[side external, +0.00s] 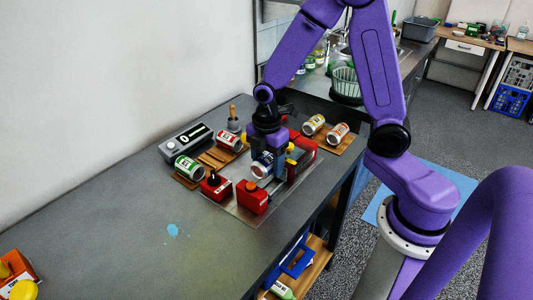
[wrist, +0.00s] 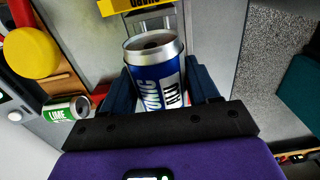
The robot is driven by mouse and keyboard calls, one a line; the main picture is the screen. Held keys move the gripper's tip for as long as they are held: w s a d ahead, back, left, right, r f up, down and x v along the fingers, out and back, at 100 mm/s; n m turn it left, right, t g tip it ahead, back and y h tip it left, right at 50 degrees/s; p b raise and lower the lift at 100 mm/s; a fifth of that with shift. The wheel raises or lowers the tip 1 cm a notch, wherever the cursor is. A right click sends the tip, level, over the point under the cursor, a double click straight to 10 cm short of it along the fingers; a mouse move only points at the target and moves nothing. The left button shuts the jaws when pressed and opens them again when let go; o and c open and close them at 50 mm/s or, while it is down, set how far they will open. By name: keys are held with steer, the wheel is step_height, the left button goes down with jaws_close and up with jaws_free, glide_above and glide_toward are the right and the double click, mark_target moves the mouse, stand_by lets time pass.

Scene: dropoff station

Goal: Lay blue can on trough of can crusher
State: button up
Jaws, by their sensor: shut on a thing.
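The blue can (wrist: 158,85), with a silver rim and white lettering, is between the dark fingers of my gripper (wrist: 162,78) in the wrist view. My gripper is shut on it. In the side view the blue can (side external: 262,165) shows tilted under my gripper (side external: 264,172), among the red parts of the can crusher (side external: 252,198). The crusher has red blocks on a grey metal plate. Metal rails (wrist: 187,28) lie just beyond the can in the wrist view. The trough is largely hidden by my gripper and the can; I cannot tell whether the can touches it.
A green lime can (side external: 189,167) and a red-white can (side external: 230,141) lie on wooden racks left of the crusher. Two more cans (side external: 313,125) lie on a board behind it. A grey scale (side external: 187,143) stands near the wall. The table's front left is mostly clear.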

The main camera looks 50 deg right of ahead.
steer(key=shift+f, duration=3.2)
steer(key=o, duration=0.9)
steer(key=shift+c, duration=0.2)
steer(key=shift+r, duration=0.1)
steer(key=shift+r, duration=3.4)
